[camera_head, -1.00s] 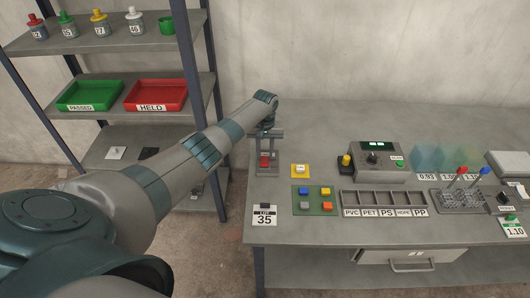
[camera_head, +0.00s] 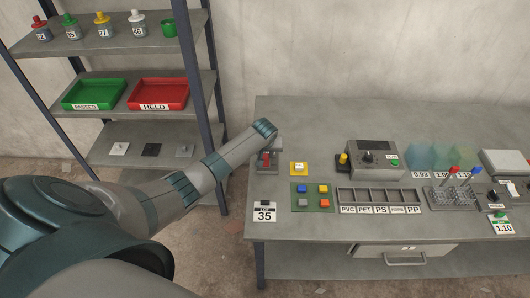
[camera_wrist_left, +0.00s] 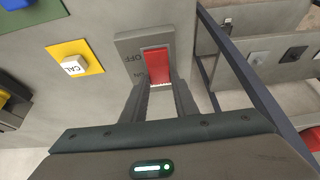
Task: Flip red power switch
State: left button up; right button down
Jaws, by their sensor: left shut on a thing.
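The red power switch (camera_head: 265,158) sits on a grey plate at the left end of the workbench. It also shows in the left wrist view (camera_wrist_left: 158,62), as a red rocker on a grey plate (camera_wrist_left: 128,45) with OFF lettering and ON partly visible beside it. My left gripper (camera_wrist_left: 158,88) is down at the switch, a finger on each side of the lower end of the red rocker, shut on it. In the head view my left gripper (camera_head: 266,150) is partly hidden by my wrist. My right gripper is in neither view.
A yellow plate with a white CAL button (camera_head: 299,167) is close beside the switch. A green pad with coloured buttons (camera_head: 313,206), a LOT 35 card (camera_head: 264,213) and a row of labelled bins (camera_head: 380,197) lie nearer. A shelf rack (camera_head: 150,105) stands left of the bench.

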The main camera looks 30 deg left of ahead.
pick_arm(q)
jog(key=o, duration=1.1)
jog(key=shift+c, duration=0.2)
jog(key=b+v, duration=0.4)
jog(key=v, duration=1.3)
jog(key=shift+s+d+r, duration=0.1)
jog(key=shift+s+r, duration=0.05)
